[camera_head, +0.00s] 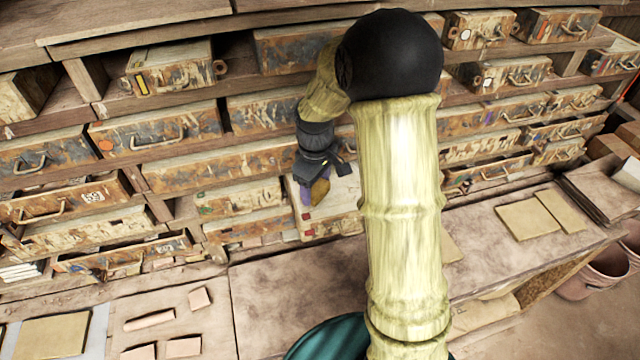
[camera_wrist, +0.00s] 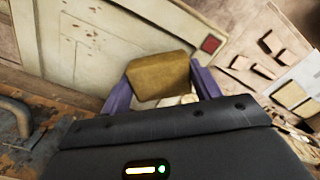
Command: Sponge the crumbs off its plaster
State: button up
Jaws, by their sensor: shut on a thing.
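A mustard-brown sponge (camera_wrist: 158,76) is held between the two purple fingers of my gripper (camera_wrist: 160,82) in the wrist view. In the head view my gripper (camera_head: 312,190) points down, with the sponge (camera_head: 320,190) at its tip. A cream plaster block (camera_head: 338,212) with red marks lies behind and below the gripper, partly hidden by it and by my arm. Its pale face with a red square fills the upper left of the wrist view (camera_wrist: 120,38). I cannot tell whether the sponge touches the plaster.
Shelves of worn drawers (camera_head: 160,135) line the wall behind, some drawers pulled out. The workbench (camera_head: 275,290) runs in front, its middle largely bare. Small clay pieces (camera_head: 149,320) lie at front left, flat tan tiles (camera_head: 527,219) at right. A teal round object (camera_head: 335,342) stands near me.

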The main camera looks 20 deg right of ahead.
jog(key=shift+a+f, duration=0.1)
jog(key=shift+a+r+p, duration=0.1)
jog(key=shift+r+p, duration=0.7)
jog(key=shift+r, duration=0.15)
notch_tip(320, 180, up, 2)
jog(key=shift+r+p, duration=0.1)
jog(key=shift+p, duration=0.75)
jog(key=shift+r+p, duration=0.8)
jog(key=shift+r, duration=0.2)
jog(key=shift+r+p, duration=0.9)
jog(key=shift+r, duration=0.6)
jog(key=shift+f, duration=0.1)
